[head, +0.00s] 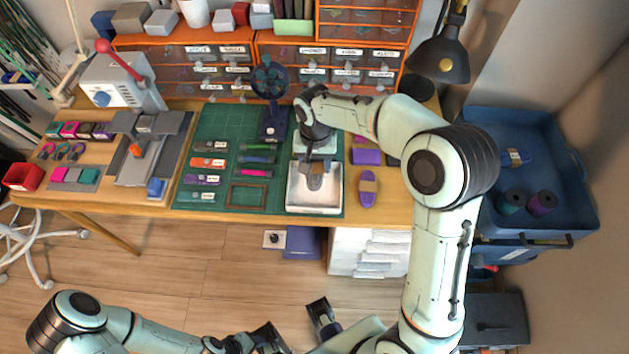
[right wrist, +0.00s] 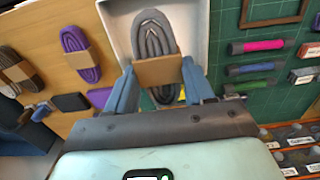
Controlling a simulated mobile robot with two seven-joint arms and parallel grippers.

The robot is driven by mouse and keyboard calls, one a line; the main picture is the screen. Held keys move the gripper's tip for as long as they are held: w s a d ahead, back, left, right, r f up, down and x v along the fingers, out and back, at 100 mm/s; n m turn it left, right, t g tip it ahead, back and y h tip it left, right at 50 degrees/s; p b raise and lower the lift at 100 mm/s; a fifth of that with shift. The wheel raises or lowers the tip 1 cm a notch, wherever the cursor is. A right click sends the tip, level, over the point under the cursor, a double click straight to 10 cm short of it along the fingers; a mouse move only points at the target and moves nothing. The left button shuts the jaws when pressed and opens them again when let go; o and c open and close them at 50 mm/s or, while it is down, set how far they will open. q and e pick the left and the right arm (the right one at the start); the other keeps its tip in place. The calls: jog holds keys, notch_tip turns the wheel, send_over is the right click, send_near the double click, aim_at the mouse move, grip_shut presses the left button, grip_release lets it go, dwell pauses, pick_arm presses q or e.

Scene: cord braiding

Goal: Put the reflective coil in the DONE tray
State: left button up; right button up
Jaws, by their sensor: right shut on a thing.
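The reflective coil (right wrist: 154,35) is a grey bundle of cord with a brown card band around its middle. My right gripper (right wrist: 166,88) is shut on it at the band, one blue finger on each side. The coil is over the white tray (head: 314,209); I cannot tell whether it touches the tray floor. The tray's white wall also shows in the right wrist view (right wrist: 115,28). In the head view my right gripper (head: 316,168) points down at the tray and partly hides the coil. My left gripper (head: 268,338) is low at the bottom edge, its jaws unclear.
A purple coil (head: 367,188) lies just right of the tray. The green mat (head: 215,135) to the left holds cord pieces and labelled tags. A dark blue fan-like stand (head: 272,120) is behind. Orange drawers (head: 340,60) line the back. A blue bin (head: 570,180) stands at right.

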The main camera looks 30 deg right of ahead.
notch_tip(320, 180, down, 9)
jog(key=shift+r+b, duration=0.15)
jog(key=shift+b, duration=0.15)
jog(key=o, duration=1.1)
